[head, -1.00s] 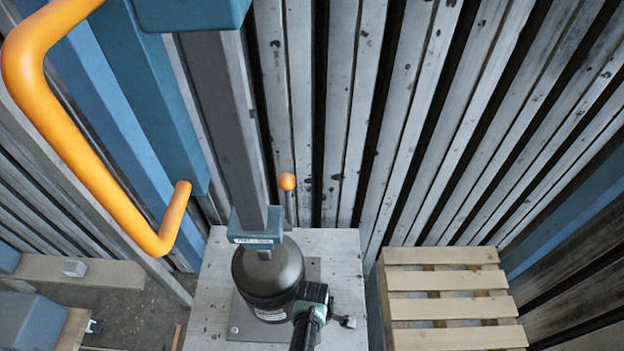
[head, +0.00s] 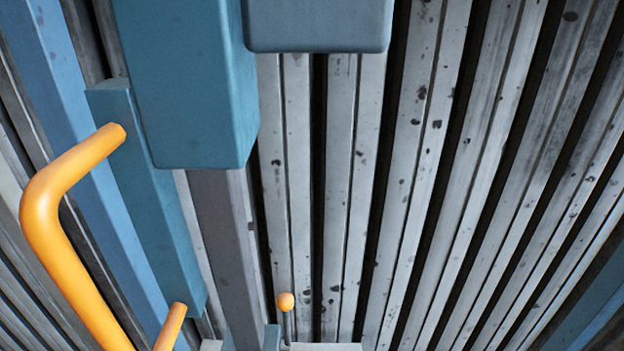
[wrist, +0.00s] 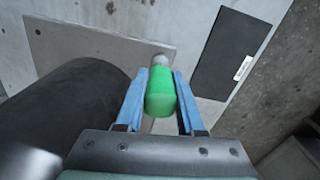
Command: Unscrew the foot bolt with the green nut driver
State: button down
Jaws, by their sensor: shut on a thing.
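In the wrist view my gripper (wrist: 160,78) has its two blue fingers shut on the green nut driver (wrist: 161,92). The fingers sit on either side of its green handle. A small grey round piece (wrist: 160,60) shows just past the far end of the handle. I cannot tell whether it is part of the driver or the foot bolt. A flat grey plate (wrist: 95,42) with a small hole lies beyond, and the black blower housing (wrist: 65,115) bulges at the left. My gripper is not visible in the head view.
A dark panel (wrist: 228,50) with a white label lies right of the gripper in the wrist view. In the head view an orange pipe (head: 75,235) bends at the left, with an orange ball knob (head: 285,300) low in the middle. Grey ribbed wall panels fill the right.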

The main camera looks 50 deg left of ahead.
jog(key=shift+r, duration=0.15)
jog(key=shift+r+p, duration=3.9)
jog(key=shift+r, duration=0.05)
jog(key=shift+f, duration=0.1)
